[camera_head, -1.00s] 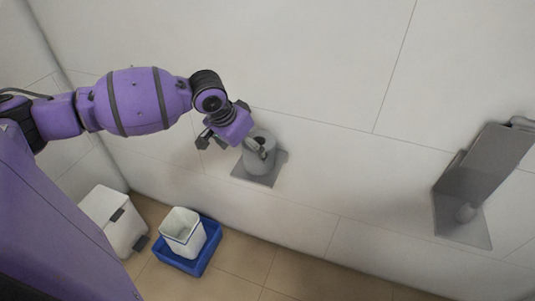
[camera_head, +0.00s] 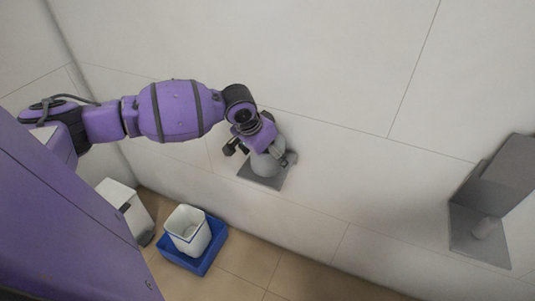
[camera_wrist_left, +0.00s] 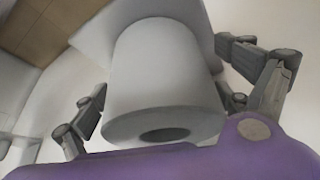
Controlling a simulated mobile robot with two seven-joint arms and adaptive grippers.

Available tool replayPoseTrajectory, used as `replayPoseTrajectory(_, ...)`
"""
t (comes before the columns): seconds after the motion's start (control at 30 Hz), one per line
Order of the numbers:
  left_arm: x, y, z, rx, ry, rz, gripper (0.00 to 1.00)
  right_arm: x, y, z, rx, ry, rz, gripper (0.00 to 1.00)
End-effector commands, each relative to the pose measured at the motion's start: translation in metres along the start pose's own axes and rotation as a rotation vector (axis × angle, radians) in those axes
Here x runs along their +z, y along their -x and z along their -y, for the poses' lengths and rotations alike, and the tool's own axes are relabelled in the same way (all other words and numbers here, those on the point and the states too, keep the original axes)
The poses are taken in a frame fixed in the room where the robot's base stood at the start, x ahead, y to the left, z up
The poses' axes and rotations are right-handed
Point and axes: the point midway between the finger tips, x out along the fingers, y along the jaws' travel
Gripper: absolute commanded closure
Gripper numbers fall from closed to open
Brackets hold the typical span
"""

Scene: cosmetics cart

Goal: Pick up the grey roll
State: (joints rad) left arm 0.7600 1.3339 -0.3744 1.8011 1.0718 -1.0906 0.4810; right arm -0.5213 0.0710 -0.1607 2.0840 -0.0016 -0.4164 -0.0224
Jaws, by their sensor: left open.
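The grey roll (camera_head: 264,165) sits at a grey plate (camera_head: 273,182) on the white wall, partly hidden by my left gripper in the head view. In the left wrist view the roll (camera_wrist_left: 165,75) fills the middle, its end with the dark core hole facing my palm. My left gripper (camera_head: 262,155) is open, and in the wrist view its fingers (camera_wrist_left: 165,100) stand on both sides of the roll. A gap shows on the left; I cannot tell whether the right fingers touch it. My right gripper is not in view.
A white bin (camera_head: 188,227) stands in a blue tray (camera_head: 206,258) on the floor below. Another white bin (camera_head: 124,207) stands to its left. A grey wall fixture (camera_head: 485,205) is at the right. The wall between is bare.

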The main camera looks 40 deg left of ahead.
Motion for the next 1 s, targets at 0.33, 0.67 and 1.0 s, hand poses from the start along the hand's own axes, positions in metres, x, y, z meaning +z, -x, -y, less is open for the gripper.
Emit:
replayPoseTrajectory(0.33,0.001,0.0,0.0,0.0,0.0,0.001,0.45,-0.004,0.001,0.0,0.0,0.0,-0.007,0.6)
replayPoseTrajectory(0.67,-0.001,0.002,0.0,0.0,-0.001,0.0,0.56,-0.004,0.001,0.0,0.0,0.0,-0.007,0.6)
replayPoseTrajectory(1.0,-0.024,0.056,0.001,-0.002,-0.002,-0.003,0.56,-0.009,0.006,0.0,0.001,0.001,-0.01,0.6)
